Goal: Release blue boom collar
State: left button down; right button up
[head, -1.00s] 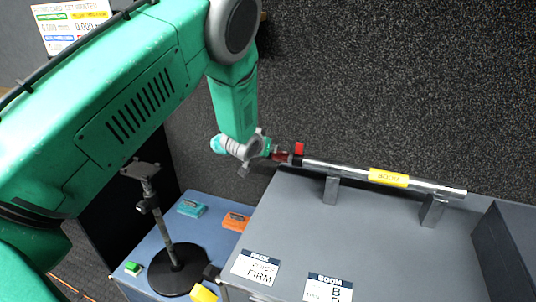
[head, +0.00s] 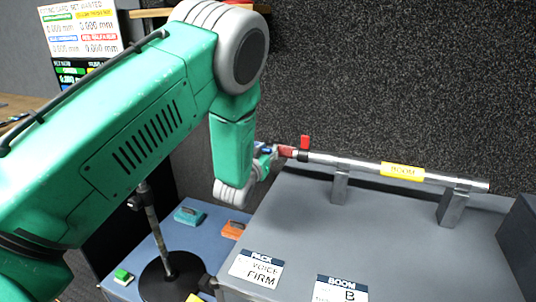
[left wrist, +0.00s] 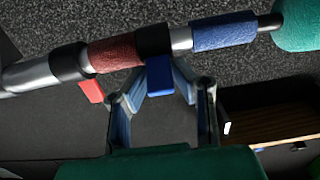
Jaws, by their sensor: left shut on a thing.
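The boom (head: 345,161) is a metal pole lying on two grey supports, with a yellow label. In the left wrist view it runs from the left edge to the upper right, with a red sleeve (left wrist: 115,54), a black collar (left wrist: 154,41) and a blue sleeve (left wrist: 224,31). A blue tab (left wrist: 160,76) juts from this black collar. My left gripper (head: 270,152) is at the boom's left end. In the left wrist view its fingertips close in on the blue tab from both sides. A red tab (head: 305,142) stands up at another black collar. My right gripper is not seen.
The boom rests over a grey case top (head: 300,235) with "PACK" and "BOOM" cards. A lower blue surface (head: 150,250) holds a teal block (head: 188,216), an orange block (head: 233,230) and a black round stand (head: 165,280). A dark speckled wall rises behind.

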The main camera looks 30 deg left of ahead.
pick_arm(q)
jog(key=shift+s+d+f, duration=0.1)
jog(key=shift+s+f, duration=0.05)
jog(key=shift+f, duration=0.3)
jog(key=c, duration=1.4)
grip_release()
jog(key=shift+o, duration=0.2)
jog(key=shift+r, duration=0.15)
jog(key=v, duration=1.1)
jog(key=shift+s, duration=0.4)
